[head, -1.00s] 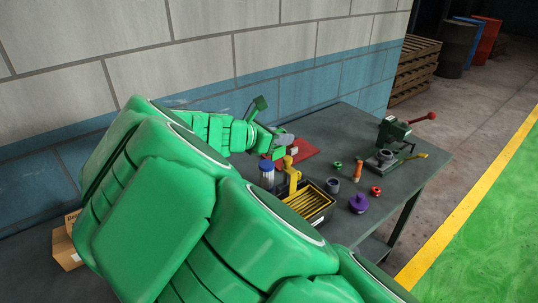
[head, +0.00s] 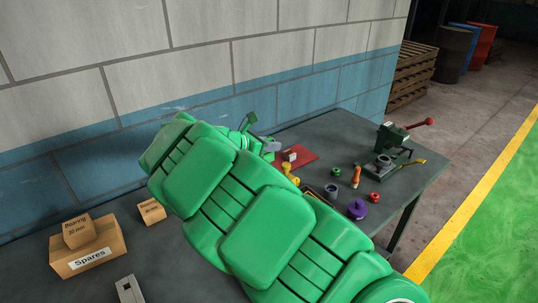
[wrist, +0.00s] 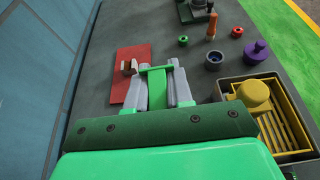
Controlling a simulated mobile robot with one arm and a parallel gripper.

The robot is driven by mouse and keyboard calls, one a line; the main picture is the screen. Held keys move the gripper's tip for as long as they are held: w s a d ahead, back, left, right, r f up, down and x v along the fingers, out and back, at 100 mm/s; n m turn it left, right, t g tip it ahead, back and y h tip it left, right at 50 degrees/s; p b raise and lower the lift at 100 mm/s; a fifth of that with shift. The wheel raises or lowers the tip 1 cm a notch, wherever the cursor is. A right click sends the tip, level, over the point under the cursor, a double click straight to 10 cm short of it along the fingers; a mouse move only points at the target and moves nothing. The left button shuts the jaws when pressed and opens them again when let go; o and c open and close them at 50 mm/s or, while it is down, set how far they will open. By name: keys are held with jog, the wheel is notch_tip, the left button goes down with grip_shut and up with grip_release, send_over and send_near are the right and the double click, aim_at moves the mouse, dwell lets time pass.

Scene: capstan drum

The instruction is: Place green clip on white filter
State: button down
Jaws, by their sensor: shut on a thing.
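My gripper (wrist: 157,88) shows in the wrist view with its grey fingers on either side of a green clip (wrist: 157,92), shut on it. The clip is held above the dark table, close to a red mat (wrist: 122,93). In the head view my gripper (head: 270,147) is small and partly hidden by my arm, left of the red mat (head: 308,157). A small white and brown block (wrist: 129,67) stands on the mat, just left of the fingertips in the wrist view. I cannot tell whether it is the white filter.
A black tray with a yellow grating (wrist: 284,120) and a yellow part lies at the right in the wrist view. A purple part (head: 357,209), red ring (head: 375,197), orange tool (head: 355,177) and green press (head: 391,138) stand farther along. Boxes (head: 88,250) sit at left.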

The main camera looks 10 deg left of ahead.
aim_at(268, 154)
jog(key=shift+w+a+f, duration=0.3)
jog(key=shift+w+f, duration=0.4)
jog(key=shift+f, duration=0.15)
jog(key=shift+w+f, duration=0.1)
jog(key=shift+f, duration=1.55)
jog(key=shift+f, duration=0.1)
jog(key=c, duration=1)
grip_release()
jog(key=shift+a+r, duration=0.2)
jog(key=shift+r, duration=0.05)
jog(key=v, duration=1.1)
jog(key=shift+s+a, duration=0.2)
jog(key=shift+s, duration=0.2)
